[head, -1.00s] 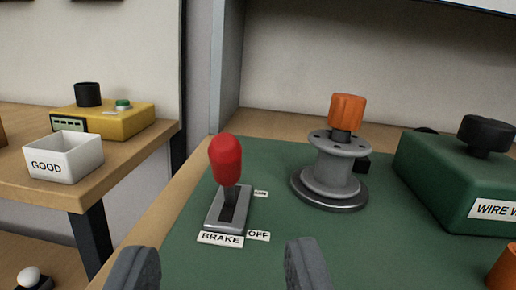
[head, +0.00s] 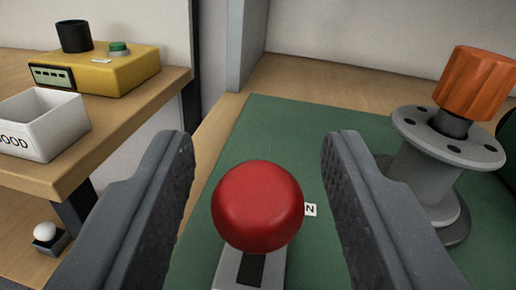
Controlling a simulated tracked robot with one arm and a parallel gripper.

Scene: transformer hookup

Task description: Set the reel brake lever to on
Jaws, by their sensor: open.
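The red knob (head: 257,205) of the reel brake lever stands between the two fingers of my gripper (head: 258,160), with a gap on each side. My gripper is open and does not touch the knob. The grey slotted base plate (head: 230,270) of the lever shows below the knob. The ON label (head: 311,210) is partly hidden behind the knob, to its right. The OFF and BRAKE labels are out of view. The knob hides the lever's shaft, so its tilt is hard to tell.
The grey reel (head: 425,165) with an orange knob (head: 475,82) stands close right of my right finger on the green mat (head: 275,125). At left, a bench holds a white GOOD box (head: 45,125) and a yellow device (head: 110,72). A grey post (head: 240,45) rises behind.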

